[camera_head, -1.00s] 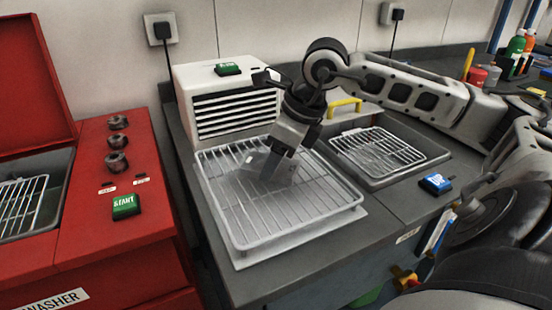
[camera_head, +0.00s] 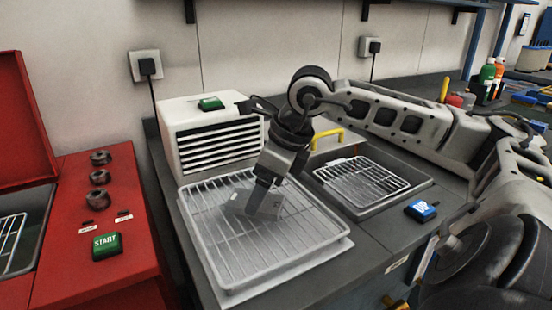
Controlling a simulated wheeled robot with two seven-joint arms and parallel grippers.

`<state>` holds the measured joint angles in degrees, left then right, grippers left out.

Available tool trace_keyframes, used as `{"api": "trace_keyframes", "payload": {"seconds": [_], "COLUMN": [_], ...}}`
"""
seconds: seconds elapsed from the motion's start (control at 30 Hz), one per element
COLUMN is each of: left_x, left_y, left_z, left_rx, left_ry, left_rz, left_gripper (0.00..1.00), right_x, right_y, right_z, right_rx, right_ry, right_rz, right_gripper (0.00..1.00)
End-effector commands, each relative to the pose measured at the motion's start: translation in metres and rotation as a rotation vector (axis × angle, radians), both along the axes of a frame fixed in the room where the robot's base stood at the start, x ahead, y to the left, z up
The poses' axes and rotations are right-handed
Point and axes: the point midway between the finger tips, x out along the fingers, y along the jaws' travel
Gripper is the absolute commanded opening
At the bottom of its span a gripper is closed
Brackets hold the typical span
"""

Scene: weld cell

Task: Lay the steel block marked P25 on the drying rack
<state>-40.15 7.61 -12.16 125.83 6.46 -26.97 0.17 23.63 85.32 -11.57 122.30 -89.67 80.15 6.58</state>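My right gripper (camera_head: 256,207) reaches in from the right and points down over the wire drying rack (camera_head: 213,262). A grey steel block (camera_head: 238,200) with a small white mark is at its fingertips, low at the rack wires toward the back left half. The fingers appear closed on the block and hide part of it. The mark is too small to read, and I cannot tell whether the block rests fully on the wires. My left gripper is not in view.
A white louvred dryer unit (camera_head: 215,143) stands behind the rack. A sink with a wire grid (camera_head: 362,182) and a blue button (camera_head: 421,210) are to the right. A red washer with a green START button (camera_head: 107,245) is at left. The rack's front half is clear.

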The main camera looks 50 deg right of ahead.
Motion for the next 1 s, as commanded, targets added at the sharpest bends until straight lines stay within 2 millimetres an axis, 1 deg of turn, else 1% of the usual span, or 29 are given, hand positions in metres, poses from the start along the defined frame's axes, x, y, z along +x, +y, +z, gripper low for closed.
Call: {"api": "trace_keyframes", "payload": {"seconds": [0.13,0.3,0.4,0.5,0.67,1.0], "left_x": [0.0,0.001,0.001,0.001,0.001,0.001], "left_y": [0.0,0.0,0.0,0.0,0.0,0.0], "left_z": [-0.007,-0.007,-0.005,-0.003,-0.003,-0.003], "left_rx": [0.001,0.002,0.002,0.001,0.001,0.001], "left_ry": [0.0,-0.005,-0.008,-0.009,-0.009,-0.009], "left_rz": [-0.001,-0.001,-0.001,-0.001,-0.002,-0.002], "left_gripper": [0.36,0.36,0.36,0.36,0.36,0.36], "right_x": [-0.011,-0.023,-0.029,-0.033,-0.036,-0.036], "right_y": [-0.007,-0.013,-0.015,-0.017,-0.018,-0.018], "right_z": [0.029,0.064,0.079,0.09,0.096,0.096], "right_rx": [-0.007,-0.004,-0.002,-0.002,0.0,0.0], "right_ry": [-0.005,-0.005,-0.003,-0.002,0.0,0.0], "right_rz": [-0.003,-0.002,-0.002,0.0,0.001,0.001], "right_gripper": [0.76,0.76,0.76,0.76,0.76,0.76]}}
